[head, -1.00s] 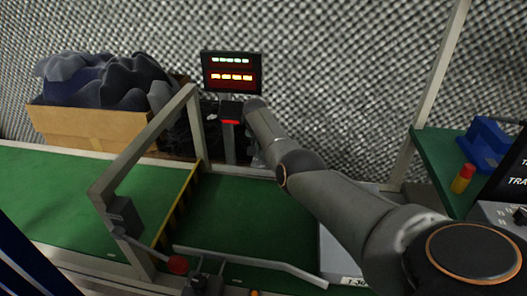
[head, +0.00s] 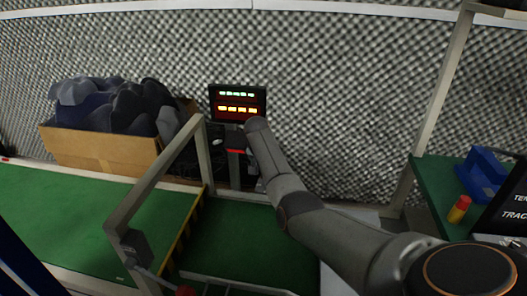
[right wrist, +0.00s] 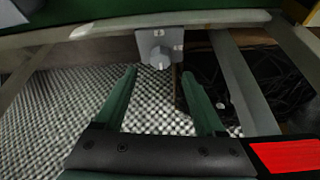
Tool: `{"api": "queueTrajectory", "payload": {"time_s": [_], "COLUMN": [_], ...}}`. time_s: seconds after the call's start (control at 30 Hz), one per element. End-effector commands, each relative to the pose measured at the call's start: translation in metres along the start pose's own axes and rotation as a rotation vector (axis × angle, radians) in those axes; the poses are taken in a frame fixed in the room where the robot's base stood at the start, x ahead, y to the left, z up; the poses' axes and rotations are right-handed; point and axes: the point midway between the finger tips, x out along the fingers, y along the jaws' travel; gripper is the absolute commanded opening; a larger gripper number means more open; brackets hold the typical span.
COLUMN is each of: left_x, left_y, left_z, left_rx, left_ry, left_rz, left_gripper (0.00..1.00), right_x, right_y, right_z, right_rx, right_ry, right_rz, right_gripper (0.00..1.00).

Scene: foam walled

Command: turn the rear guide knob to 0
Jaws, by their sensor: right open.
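The guide knob (right wrist: 160,56) is a grey round knob on a light grey plate (right wrist: 180,34) in the right wrist view. The plate hangs at the rail beside the green belt. Small marks surround the knob, but I cannot read its setting surely. My right gripper (right wrist: 159,73) is open, its two green fingers pointing at the knob, one to each side of it in the picture. The fingers look short of the knob, with nothing between them. My left gripper is not in view.
The green conveyor (head: 255,240) has a grey frame (head: 155,180) over it. Dark cables (right wrist: 265,80) lie beside the knob plate. A side table (head: 436,190) holds a blue object (head: 484,175).

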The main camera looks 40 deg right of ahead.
Motion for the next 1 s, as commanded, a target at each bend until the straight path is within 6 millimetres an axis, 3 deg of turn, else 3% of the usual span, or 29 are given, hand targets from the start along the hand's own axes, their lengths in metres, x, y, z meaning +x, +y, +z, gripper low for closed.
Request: {"api": "queueTrajectory", "payload": {"time_s": [0.1,0.4,1.0], "left_x": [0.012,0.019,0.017], "left_y": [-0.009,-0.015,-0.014], "left_z": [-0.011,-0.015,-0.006], "left_rx": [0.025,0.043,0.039], "left_ry": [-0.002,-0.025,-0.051], "left_rz": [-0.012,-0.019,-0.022], "left_gripper": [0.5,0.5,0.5], "right_x": [-0.026,-0.059,-0.063], "right_y": [-0.001,0.0,0.0], "right_z": [-0.001,0.0,0.0], "right_rx": [-0.001,0.0,0.0], "right_ry": [0.001,0.0,0.0], "right_rz": [-0.002,0.0,0.0], "right_gripper": [0.72,0.72,0.72]}}
